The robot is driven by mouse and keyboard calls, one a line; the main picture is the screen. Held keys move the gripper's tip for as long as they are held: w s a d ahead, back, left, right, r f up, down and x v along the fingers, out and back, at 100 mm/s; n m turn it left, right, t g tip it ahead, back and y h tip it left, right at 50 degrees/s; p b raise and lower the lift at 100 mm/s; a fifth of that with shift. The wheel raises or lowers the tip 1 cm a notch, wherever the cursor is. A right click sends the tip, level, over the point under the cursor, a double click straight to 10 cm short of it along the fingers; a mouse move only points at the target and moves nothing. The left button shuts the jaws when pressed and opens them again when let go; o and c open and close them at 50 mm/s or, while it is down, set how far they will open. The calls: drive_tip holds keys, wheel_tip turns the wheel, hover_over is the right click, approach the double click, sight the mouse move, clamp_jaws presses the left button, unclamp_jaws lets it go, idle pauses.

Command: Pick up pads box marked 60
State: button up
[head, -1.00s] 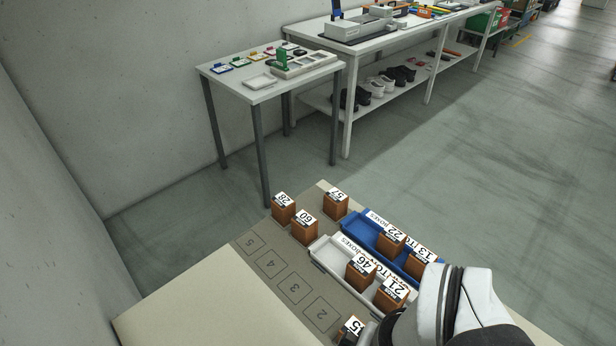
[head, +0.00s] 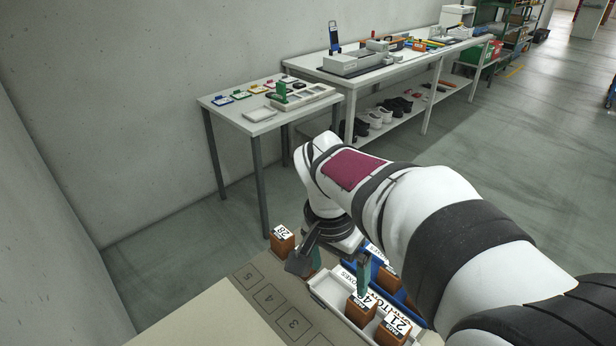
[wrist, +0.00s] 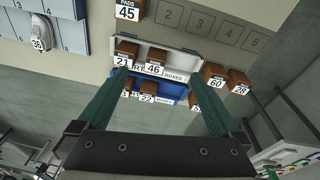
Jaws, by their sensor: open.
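The pads box marked 60 (wrist: 214,76) is a small brown box with a white label. In the wrist view it stands just right of my right finger, beside the box marked 28 (wrist: 238,82). In the head view my gripper and arm hide most or all of it. My gripper (wrist: 157,76) is open, with two green fingers and nothing held between them; in the head view (head: 340,268) it is over the far part of the bench. The box 60 is outside the span of the fingers in the wrist view.
The white tray (head: 327,291) holds boxes 46 (wrist: 154,68) and 21 (wrist: 123,60). The blue tray (wrist: 172,89) beside it holds box 22 (wrist: 148,98) and another. Box 45 (wrist: 128,11) stands apart, near the numbered empty squares. Another box (wrist: 196,104) is partly hidden by my right finger.

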drive_tip(key=w+a+f+m+t+h, duration=0.1)
drive_tip(key=w+a+f, duration=0.35)
drive_tip(key=w, duration=0.25)
drive_tip(key=w+a+f+t, duration=0.1)
drive_tip(key=w+a+f, duration=0.2)
drive_tip(key=w+a, duration=0.4)
drive_tip(key=x, duration=0.5)
drive_tip(key=w+d+x, duration=0.1)
drive_tip(key=x, duration=0.9)
drive_tip(key=shift+w+d, duration=0.3)
drive_tip(key=shift+d, duration=0.15)
drive_tip(key=shift+r, duration=0.1)
drive_tip(key=c, duration=1.4)
drive_tip(key=shift+r, duration=0.1)
